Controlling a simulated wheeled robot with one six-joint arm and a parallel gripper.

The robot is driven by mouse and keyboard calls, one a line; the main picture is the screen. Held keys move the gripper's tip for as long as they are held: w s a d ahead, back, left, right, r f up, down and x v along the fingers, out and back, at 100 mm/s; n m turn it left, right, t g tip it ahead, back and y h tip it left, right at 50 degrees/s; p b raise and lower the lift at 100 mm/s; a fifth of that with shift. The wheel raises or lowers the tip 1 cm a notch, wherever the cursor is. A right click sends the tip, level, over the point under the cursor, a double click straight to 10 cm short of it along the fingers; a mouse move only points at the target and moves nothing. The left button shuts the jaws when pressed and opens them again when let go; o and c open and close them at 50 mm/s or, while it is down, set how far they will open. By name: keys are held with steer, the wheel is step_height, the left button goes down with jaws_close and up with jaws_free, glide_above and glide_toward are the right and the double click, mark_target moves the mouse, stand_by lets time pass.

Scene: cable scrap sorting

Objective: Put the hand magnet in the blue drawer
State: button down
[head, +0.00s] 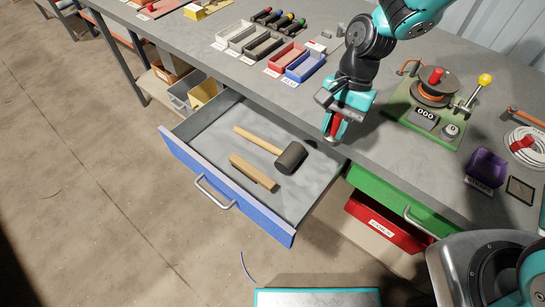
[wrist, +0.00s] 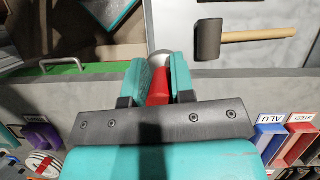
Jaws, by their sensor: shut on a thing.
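The blue drawer (head: 266,223) is pulled out under the bench, and a mallet and a short wooden piece lie inside it. My gripper (head: 333,138) is shut on the hand magnet (head: 339,129), a red-handled tool with a grey metal end. It holds the magnet by the bench's front edge, near the drawer's back right corner. In the wrist view the magnet's red handle (wrist: 158,88) is between the two teal fingers, with its round grey end just past them. The fingers hide part of it.
In the drawer, the mallet (head: 289,157) and wooden piece (head: 252,172) take up the middle; its left part and front right are clear. A green drawer (head: 385,201) is right of it, above a red bin (head: 372,222). Small trays (head: 303,67) and a green winder board (head: 421,122) stand on the bench.

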steer(key=s+a+f+m+t+y+b, duration=0.1)
steer(key=s+a+f+m+b, duration=0.2)
steer(key=s+a, duration=0.4)
steer(key=f, duration=0.5)
steer(key=f+b, duration=0.1)
steer(key=f, duration=0.5)
steer(key=w+a+f, duration=0.1)
steer(key=f, duration=0.5)
steer(key=shift+w+f+b, duration=0.1)
steer(key=shift+f+b, duration=0.1)
steer(key=shift+b, duration=0.1)
steer(key=shift+f, duration=0.1)
steer(key=c, duration=1)
jaws_free()
